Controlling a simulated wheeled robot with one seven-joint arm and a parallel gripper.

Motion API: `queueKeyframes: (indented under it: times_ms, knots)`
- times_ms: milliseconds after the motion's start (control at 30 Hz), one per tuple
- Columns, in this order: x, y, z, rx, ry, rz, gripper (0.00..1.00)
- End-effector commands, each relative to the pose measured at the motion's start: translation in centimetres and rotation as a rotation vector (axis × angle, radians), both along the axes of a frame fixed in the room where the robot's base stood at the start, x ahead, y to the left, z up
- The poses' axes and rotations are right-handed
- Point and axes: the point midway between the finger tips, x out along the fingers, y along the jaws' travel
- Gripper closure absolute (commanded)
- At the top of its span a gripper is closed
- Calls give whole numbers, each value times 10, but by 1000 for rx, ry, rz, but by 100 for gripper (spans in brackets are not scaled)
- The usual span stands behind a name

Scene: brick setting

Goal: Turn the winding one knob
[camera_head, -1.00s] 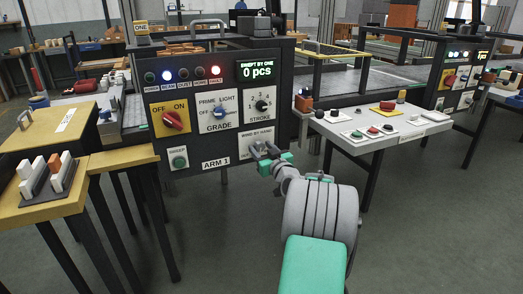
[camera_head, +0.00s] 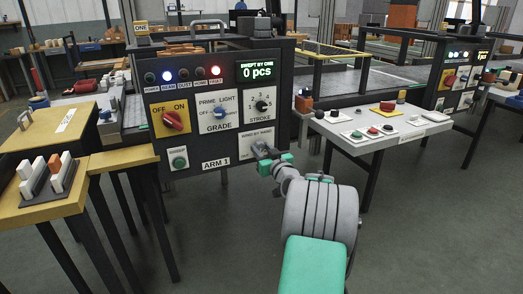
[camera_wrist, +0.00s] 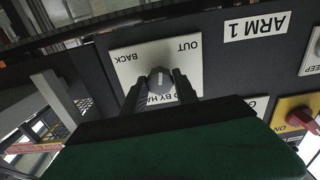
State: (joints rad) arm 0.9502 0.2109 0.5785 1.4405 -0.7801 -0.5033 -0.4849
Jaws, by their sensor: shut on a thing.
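The winding knob (camera_wrist: 159,80) is a small grey knob on a white plate (camera_wrist: 128,62) marked BACK, OUT and "BY HAND" in the wrist view, which sees the panel upside down. My gripper (camera_wrist: 158,92) has its two dark fingers on either side of the knob, shut on it. In the head view my gripper (camera_head: 264,151) covers most of the knob at the lower right of the dark ARM 1 panel (camera_head: 205,147), under the plate (camera_head: 256,135) labelled WIND BY HAND.
A white control desk (camera_head: 345,127) stands right. A wooden stand (camera_head: 60,205) with a rack is left.

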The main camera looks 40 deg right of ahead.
Motion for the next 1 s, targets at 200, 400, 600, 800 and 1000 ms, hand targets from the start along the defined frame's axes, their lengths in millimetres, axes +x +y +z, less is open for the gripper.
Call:
queueKeyframes:
  times_ms: [200,400,600,800,1000]
  knots:
    - [0,0,0,116,-34,0,100]
    - [0,0,1,275,-80,1,100]
    - [0,1,1,438,-127,0,100]
    - [0,1,1,572,-167,0,100]
    - [0,1,0,660,-193,0,100]
